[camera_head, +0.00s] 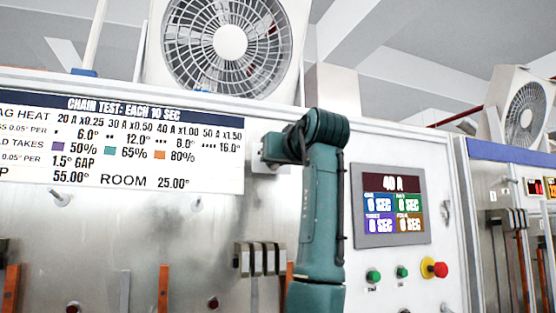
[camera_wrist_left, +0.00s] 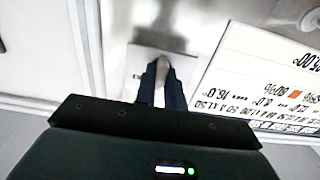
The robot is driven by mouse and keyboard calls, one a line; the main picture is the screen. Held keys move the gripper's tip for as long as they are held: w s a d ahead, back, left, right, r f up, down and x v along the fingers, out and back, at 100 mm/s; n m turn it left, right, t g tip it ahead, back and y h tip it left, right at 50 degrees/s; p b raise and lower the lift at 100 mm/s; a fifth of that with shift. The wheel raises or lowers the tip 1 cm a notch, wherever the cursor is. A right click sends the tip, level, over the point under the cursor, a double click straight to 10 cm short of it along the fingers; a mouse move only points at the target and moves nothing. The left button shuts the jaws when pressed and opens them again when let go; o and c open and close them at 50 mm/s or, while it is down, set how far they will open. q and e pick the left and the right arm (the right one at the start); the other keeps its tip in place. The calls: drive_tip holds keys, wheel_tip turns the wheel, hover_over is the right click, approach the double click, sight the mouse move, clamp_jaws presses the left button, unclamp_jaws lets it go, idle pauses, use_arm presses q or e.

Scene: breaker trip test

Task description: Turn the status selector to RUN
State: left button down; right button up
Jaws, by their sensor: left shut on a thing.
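The status selector shows in the left wrist view as a light plate (camera_wrist_left: 140,62) on the panel with a grey knob (camera_wrist_left: 162,66). My left gripper (camera_wrist_left: 162,84) has its two dark fingers shut on the knob. In the head view my teal left arm stands upright in front of the panel, and the left gripper (camera_head: 270,150) reaches the panel just right of the white chart. There the gripper and wrist hide most of the selector, and the knob cannot be seen. I cannot read the selector's position or any RUN mark. My right gripper is not in view.
The white chart (camera_head: 120,182) is left of the arm. A display (camera_head: 391,205) reading 40 A is to the right, above two green buttons (camera_head: 374,276) and a red knob on yellow (camera_head: 440,269). Breaker levers (camera_head: 262,260) stick out below. Fans stand above.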

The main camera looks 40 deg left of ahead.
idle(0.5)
use_arm(q)
drive_tip(key=c, duration=1.5)
unclamp_jaws()
drive_tip(key=b+v, duration=0.3)
drive_tip(key=v, duration=1)
drive_tip(key=shift+s+d+b, duration=0.1)
drive_tip(key=shift+b, duration=0.25)
